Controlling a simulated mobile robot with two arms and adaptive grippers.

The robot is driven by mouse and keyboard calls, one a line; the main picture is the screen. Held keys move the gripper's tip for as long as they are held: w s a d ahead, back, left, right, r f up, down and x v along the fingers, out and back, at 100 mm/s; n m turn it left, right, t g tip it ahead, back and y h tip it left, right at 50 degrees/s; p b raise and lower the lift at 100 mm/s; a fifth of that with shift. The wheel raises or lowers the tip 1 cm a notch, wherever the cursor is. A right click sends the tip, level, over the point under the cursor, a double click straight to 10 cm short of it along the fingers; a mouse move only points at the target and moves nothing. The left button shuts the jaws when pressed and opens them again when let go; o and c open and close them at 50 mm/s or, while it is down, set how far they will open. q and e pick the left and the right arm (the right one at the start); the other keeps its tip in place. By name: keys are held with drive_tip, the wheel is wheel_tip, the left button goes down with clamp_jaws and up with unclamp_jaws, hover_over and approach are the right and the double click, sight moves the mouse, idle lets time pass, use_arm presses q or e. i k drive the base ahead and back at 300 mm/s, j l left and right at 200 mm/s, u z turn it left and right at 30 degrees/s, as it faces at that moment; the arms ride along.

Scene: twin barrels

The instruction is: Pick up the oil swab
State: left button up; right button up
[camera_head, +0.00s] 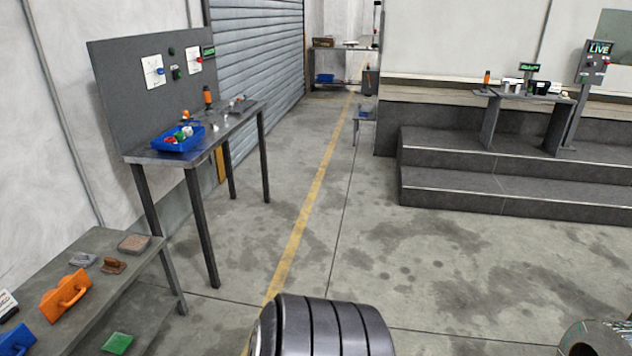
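I cannot say for certain which item is the oil swab. Small items lie on the low bench (150,262) at the left: a brown piece (113,266), a grey piece (82,260) and a tan pad (134,243). The brown piece lies between the other two, apart from the pad. Neither gripper shows in the head view.
An orange handled tool (65,294) and a blue one (18,340) lie nearer on the low bench, a green block (117,343) below. A taller table (240,118) holds a blue tray (178,138). Steps (500,190) rise at right. The middle floor is clear.

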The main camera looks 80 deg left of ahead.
sight(112, 265)
drive_tip(key=u, duration=4.1)
